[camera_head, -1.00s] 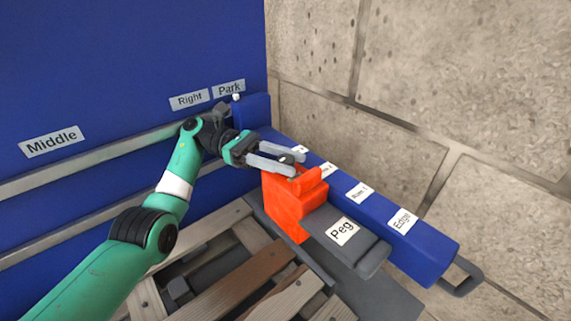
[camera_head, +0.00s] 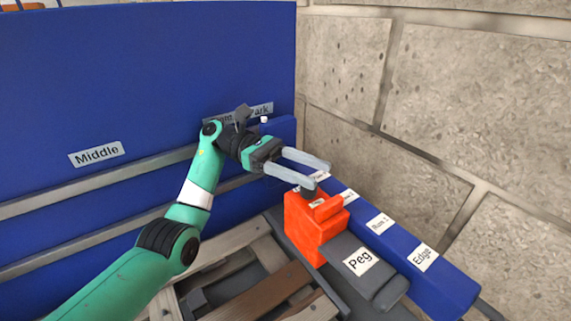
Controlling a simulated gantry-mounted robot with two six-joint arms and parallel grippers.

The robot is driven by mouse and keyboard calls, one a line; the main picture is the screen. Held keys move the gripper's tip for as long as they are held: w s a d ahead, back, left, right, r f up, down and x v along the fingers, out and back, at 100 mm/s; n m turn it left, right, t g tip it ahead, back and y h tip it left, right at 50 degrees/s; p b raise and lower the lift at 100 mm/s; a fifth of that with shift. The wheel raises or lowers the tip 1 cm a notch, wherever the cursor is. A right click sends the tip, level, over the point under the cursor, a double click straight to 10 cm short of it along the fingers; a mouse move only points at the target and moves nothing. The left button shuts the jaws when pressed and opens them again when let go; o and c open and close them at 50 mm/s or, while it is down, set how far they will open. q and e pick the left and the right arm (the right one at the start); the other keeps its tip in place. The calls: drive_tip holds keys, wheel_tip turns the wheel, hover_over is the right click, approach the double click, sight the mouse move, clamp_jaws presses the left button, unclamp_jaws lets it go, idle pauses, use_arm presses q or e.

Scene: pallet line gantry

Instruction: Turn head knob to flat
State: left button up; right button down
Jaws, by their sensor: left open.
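An orange-red head block (camera_head: 310,235) stands on a dark grey base labelled "Peg" (camera_head: 362,268). A small dark knob (camera_head: 307,194) sits on top of the block, partly hidden behind the fingers, so which way it points cannot be told. A small label shows on the block's top beside it. My left gripper (camera_head: 319,176) is open and empty, with its two pale grey fingers pointing right, just above the knob. Contact between them cannot be made out. My right gripper is not in view.
A blue rail (camera_head: 445,283) with several labels, one reading "Edge", runs behind the block. A blue panel (camera_head: 130,80) with a "Middle" label stands at the left. Wooden pallet slats (camera_head: 255,295) lie below. A stone wall (camera_head: 430,100) closes the right side.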

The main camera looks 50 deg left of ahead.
use_arm(q)
drive_tip(key=s+d+r+p, duration=0.3)
drive_tip(key=s+d+r, duration=0.3)
drive_tip(key=s, duration=0.4)
drive_tip(key=shift+d+r, duration=0.2)
drive_tip(key=shift+r, duration=0.6)
drive_tip(key=shift+o, duration=0.3)
drive_tip(key=shift+s, duration=0.1)
